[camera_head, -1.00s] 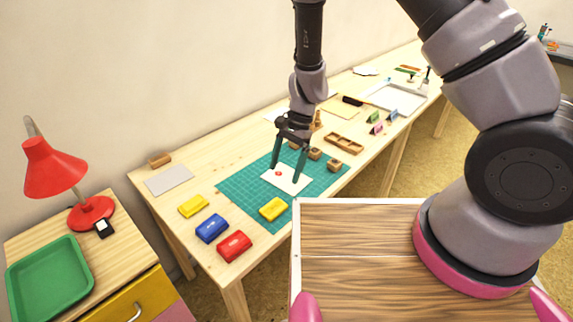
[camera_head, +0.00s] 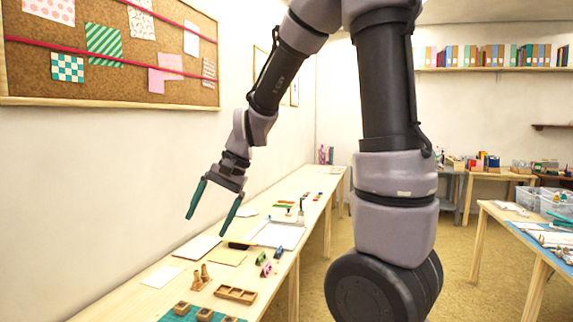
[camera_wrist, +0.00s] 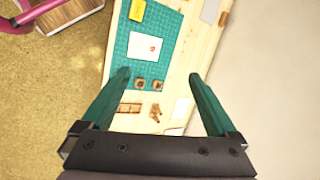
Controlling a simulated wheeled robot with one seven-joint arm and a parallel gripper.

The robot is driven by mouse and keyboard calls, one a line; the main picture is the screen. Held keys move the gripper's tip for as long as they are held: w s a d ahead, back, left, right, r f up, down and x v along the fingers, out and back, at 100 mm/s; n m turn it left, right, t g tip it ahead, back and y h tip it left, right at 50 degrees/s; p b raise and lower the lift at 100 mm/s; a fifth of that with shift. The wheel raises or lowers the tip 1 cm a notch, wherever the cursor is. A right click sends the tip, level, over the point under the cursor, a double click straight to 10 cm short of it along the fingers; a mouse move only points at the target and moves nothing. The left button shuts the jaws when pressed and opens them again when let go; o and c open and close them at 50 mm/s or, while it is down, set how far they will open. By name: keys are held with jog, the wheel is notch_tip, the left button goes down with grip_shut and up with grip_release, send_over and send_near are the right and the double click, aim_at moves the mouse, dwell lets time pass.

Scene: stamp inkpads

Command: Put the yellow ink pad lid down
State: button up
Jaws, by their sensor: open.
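A yellow ink pad piece (camera_wrist: 137,10) lies on the near corner of the green cutting mat (camera_wrist: 122,45), at the top of the wrist view. I cannot tell from here whether it is the lid or the pad. It is out of the head view. My gripper (camera_head: 206,222) is open and empty, raised well above the table with its fingers pointing down. In the wrist view the gripper (camera_wrist: 159,75) has nothing between its fingers but the table far below.
A white card (camera_wrist: 145,47) with a red mark lies on the mat. Wooden stamps (camera_wrist: 148,84) stand at its edge. A wooden compartment tray (camera_head: 235,294), a stamp holder (camera_head: 201,277) and a white tray (camera_head: 277,234) stand along the table. The air around the gripper is clear.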

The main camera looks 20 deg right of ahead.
jog(key=s+d+r+t+h, duration=0.1)
jog(key=s+d+r+t, duration=0.2)
jog(key=s+d+r, duration=0.2)
jog(key=s+d+r+n+t+h, duration=0.1)
jog(key=s+d+r+t+h, duration=0.1)
jog(key=s+d+r, duration=0.3)
jog(key=d+r+t, duration=0.1)
jog(key=d+r, duration=0.2)
jog(key=d, duration=0.1)
jog(key=shift+s+d+r, duration=0.35)
jog(key=shift+d, duration=0.05)
